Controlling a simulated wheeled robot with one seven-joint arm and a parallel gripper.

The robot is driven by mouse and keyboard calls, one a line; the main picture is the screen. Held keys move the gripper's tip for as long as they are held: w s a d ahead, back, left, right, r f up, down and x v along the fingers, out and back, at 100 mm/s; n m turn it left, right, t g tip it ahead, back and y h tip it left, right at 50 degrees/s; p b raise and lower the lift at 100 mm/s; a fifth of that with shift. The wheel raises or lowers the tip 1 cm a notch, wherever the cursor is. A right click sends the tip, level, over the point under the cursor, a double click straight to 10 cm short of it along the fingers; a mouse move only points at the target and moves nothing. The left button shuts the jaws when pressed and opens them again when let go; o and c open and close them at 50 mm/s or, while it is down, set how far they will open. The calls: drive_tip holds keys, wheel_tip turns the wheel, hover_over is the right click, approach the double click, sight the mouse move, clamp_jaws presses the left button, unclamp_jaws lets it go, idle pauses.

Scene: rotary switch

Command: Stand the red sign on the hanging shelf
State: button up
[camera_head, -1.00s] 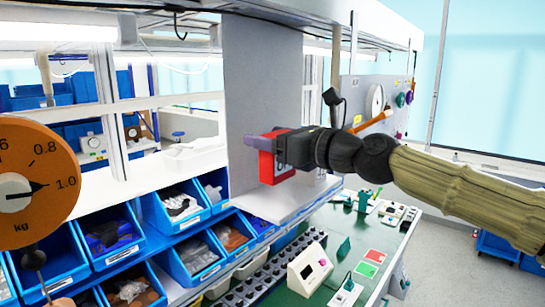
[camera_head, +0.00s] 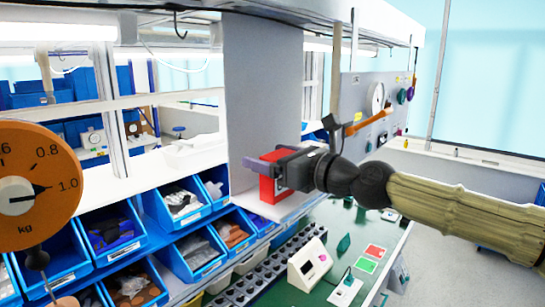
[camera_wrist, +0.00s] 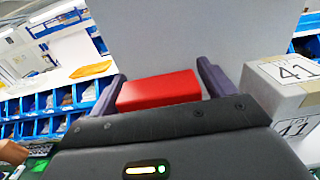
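The red sign (camera_head: 268,187) is a small red block with a pale face, held upright between the purple fingers of my gripper (camera_head: 268,166). In the wrist view the red sign (camera_wrist: 158,90) lies between the two fingers of my gripper (camera_wrist: 160,72), which are shut on its sides. The hanging shelf (camera_head: 298,207) is a white board with a tall grey back panel. The sign is over this shelf, in front of the panel, with its lower edge at or just above the surface. I cannot tell whether it touches.
A white box marked 41 (camera_wrist: 285,90) is close on the right in the wrist view. Blue parts bins (camera_head: 185,215) are at the left, and an orange dial scale (camera_head: 35,185) hangs there. A green bench (camera_head: 335,225) with devices lies below.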

drive_tip(key=shift+o, duration=0.2)
drive_tip(key=shift+r, duration=0.1)
drive_tip(key=b+v, duration=0.4)
drive_tip(key=v, duration=0.8)
idle(0.7)
